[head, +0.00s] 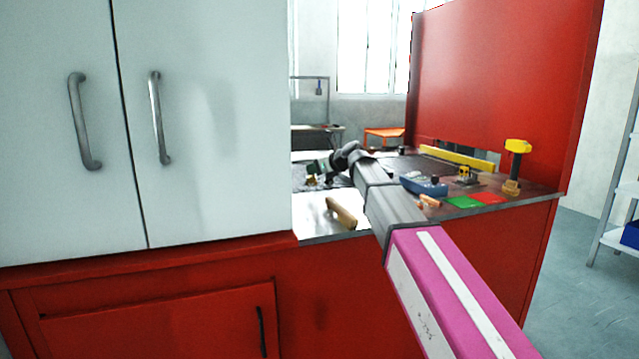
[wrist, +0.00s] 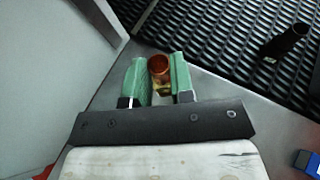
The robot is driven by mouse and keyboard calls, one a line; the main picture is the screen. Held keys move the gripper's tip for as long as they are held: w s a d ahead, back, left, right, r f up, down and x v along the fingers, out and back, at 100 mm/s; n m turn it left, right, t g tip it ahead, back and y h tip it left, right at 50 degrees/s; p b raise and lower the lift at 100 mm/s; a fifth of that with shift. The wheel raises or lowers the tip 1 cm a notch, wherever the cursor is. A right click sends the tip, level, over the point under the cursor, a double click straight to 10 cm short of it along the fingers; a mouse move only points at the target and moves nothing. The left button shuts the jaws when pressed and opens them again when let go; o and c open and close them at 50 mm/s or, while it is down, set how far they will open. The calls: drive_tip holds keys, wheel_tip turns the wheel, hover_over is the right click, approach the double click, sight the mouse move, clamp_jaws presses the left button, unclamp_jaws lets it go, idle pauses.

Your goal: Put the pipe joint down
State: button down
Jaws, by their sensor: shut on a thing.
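The pipe joint (wrist: 159,68) is a copper-coloured tube end with a brass-coloured part below it. In the wrist view it sits between the two green fingers of my gripper (wrist: 159,78), which is shut on it. Below the fingers lies a plain grey metal surface, and the dark ribbed mesh belt (wrist: 225,45) begins just beyond. I cannot tell whether the joint touches the surface. In the head view my gripper (head: 318,170) is small and far off over the counter, and the joint is too small to make out clearly.
On the counter are a wooden-coloured bar (head: 341,211), a blue box (head: 423,186), green (head: 464,202) and red (head: 488,198) pads and a yellow-topped tool (head: 516,160). A white cabinet (head: 210,110) rises at left, a red panel (head: 500,75) behind.

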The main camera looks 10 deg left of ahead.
sight(315, 181)
drive_tip(key=shift+f, duration=2.3)
drive_tip(key=c, duration=1)
unclamp_jaws()
drive_tip(key=shift+f, duration=0.1)
drive_tip(key=v, duration=1.2)
